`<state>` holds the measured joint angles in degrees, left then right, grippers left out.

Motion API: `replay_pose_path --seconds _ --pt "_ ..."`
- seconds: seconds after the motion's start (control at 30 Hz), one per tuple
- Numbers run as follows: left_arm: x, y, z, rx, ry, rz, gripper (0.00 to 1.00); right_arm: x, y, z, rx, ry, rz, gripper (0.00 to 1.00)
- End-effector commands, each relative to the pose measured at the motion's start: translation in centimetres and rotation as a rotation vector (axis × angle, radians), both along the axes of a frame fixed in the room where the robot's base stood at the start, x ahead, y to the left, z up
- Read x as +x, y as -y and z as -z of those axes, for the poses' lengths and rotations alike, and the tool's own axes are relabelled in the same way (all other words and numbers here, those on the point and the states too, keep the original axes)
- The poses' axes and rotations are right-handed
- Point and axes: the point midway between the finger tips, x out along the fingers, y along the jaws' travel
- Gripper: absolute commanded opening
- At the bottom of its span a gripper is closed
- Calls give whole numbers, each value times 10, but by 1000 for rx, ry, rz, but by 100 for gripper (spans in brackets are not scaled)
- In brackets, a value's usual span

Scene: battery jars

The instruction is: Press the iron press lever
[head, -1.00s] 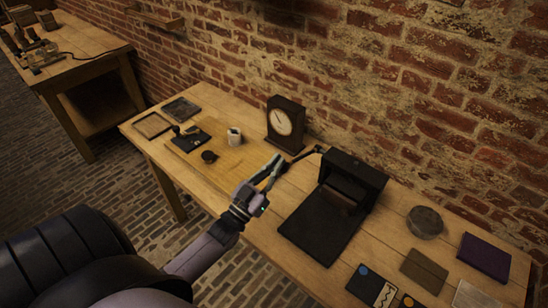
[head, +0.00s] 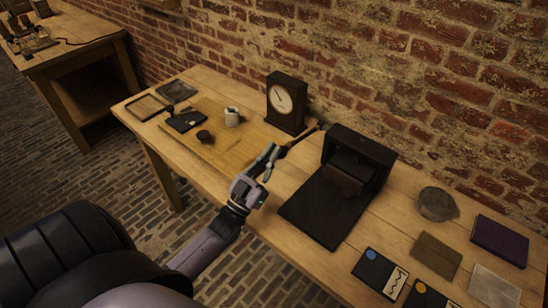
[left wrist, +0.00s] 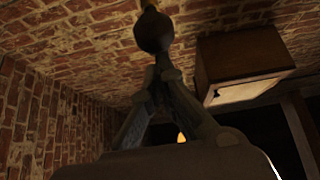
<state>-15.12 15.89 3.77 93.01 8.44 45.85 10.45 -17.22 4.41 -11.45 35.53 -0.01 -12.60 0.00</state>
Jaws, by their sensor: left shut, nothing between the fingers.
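The iron press (head: 358,160) is a dark box with a black flat bed (head: 322,210) in front, in the middle of the table. Its lever (head: 303,136) is a thin brown rod that reaches from the press's left side toward my left gripper. My left gripper (head: 273,154) is shut and empty, left of the press and in front of the clock, with its fingertips close to the lever's near end. In the left wrist view a dark round knob (left wrist: 153,32) shows just beyond the fingertips (left wrist: 163,66). I cannot tell whether they touch. My right gripper is not in view.
A mantel clock (head: 286,102) stands behind the lever by the brick wall. A round tin (head: 437,204), a purple book (head: 499,241) and cards (head: 380,273) lie to the right.

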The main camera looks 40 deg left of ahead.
Motion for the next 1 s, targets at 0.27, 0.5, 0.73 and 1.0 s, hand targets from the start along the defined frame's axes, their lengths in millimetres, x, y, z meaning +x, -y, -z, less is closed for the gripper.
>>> replay_pose_path --seconds 0.27,0.5,0.73,1.0 --pt "-6 -1 38 -4 50 -1 0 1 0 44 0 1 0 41" --pt "-7 -1 42 -4 50 -1 0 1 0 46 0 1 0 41" --pt "-7 -1 42 -4 50 -1 0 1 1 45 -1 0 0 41" --pt "0 -1 20 -4 51 2 0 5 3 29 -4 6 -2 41"
